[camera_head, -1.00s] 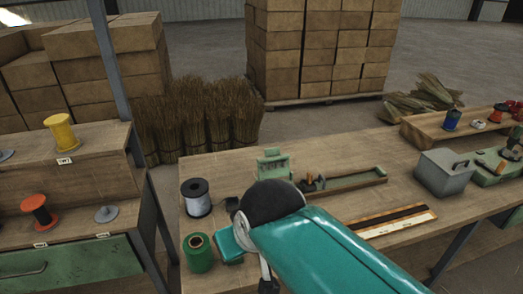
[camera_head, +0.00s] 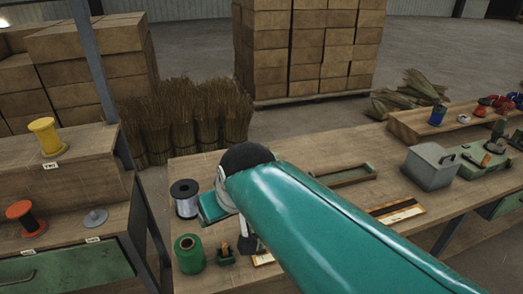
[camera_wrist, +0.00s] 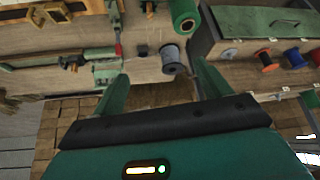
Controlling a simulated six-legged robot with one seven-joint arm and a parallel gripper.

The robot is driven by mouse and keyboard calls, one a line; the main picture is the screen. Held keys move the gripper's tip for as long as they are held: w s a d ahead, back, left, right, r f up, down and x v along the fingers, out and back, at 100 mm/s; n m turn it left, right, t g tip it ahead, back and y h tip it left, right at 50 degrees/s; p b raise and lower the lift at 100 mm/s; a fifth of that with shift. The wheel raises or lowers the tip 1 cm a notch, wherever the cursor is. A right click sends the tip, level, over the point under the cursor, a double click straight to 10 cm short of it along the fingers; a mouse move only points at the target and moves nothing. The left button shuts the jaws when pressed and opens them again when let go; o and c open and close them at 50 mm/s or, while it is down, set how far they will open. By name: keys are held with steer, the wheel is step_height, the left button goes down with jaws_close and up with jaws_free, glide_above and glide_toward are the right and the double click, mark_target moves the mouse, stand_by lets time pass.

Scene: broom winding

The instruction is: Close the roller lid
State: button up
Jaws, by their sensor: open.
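I cannot pick out the roller lid for certain. Green winding hardware (camera_wrist: 105,70) with a red lever (camera_wrist: 118,49) stands at the left in the wrist view. In the head view my arm hides most of that area.
The green spool (camera_head: 189,254) stands at the bench's front left corner. A shelf (camera_head: 70,200) with several spools stands at the left. The bench's back left is clear.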

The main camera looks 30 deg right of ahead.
steer(key=w+d+m+t, duration=0.1)
steer(key=w+d, duration=1.1)
steer(key=w, duration=0.4)
steer(key=w+d+f+m+t+h, duration=0.1)
steer(key=w+d+f, duration=0.25)
steer(key=d, duration=0.45)
steer(key=w+d+f+m+h, duration=0.1)
steer(key=w+d+f, duration=0.1)
steer(key=w+d, duration=0.45)
steer(key=x, duration=0.8)
steer(key=d+x, duration=0.1)
steer(key=x, duration=0.4)
steer(key=shift+s, duration=0.15)
steer(key=c, duration=1.4)
